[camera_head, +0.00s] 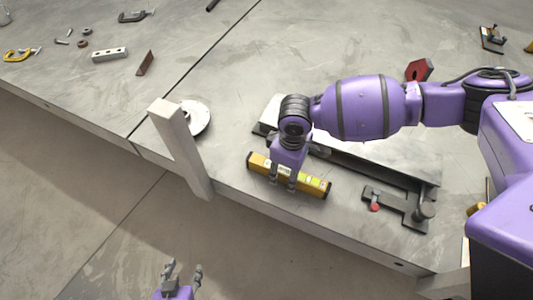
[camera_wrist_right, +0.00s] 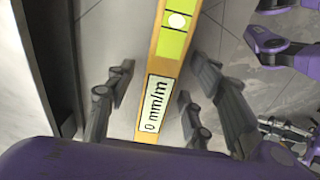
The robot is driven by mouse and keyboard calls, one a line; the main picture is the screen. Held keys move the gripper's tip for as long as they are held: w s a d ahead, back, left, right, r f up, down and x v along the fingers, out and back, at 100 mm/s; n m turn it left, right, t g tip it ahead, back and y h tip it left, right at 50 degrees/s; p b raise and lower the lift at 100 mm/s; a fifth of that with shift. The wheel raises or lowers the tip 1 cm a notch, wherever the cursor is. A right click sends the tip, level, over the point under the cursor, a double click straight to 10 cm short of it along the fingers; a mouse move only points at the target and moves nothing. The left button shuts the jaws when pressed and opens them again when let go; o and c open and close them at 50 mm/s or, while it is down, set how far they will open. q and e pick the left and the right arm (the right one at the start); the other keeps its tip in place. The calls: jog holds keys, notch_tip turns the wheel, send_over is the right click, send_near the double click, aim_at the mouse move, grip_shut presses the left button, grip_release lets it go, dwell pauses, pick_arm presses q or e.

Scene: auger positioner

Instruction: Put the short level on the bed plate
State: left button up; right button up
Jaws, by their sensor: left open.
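The short level (camera_head: 316,186), a yellow and black bar with a pale green window, is at the table's front edge, in front of the bed plate (camera_head: 405,175). I cannot tell whether it rests on the tabletop. The bed plate is a long dark piece, partly hidden by my right arm. My right gripper (camera_head: 283,184) points down over the level. In the right wrist view its fingers (camera_wrist_right: 155,105) stand on either side of the level (camera_wrist_right: 158,95), with gaps showing, so it looks open. My left gripper (camera_head: 184,272) is open and empty, off the table's front.
A pale upright post (camera_head: 180,150) stands at the front edge, left of the level, beside a round disc (camera_head: 197,117). A dark bracket with a red knob (camera_head: 374,207) lies to the right. A red block (camera_head: 419,70) is behind my arm. Small tools and a clamp (camera_head: 135,16) lie far left.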

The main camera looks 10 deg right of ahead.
grip_shut()
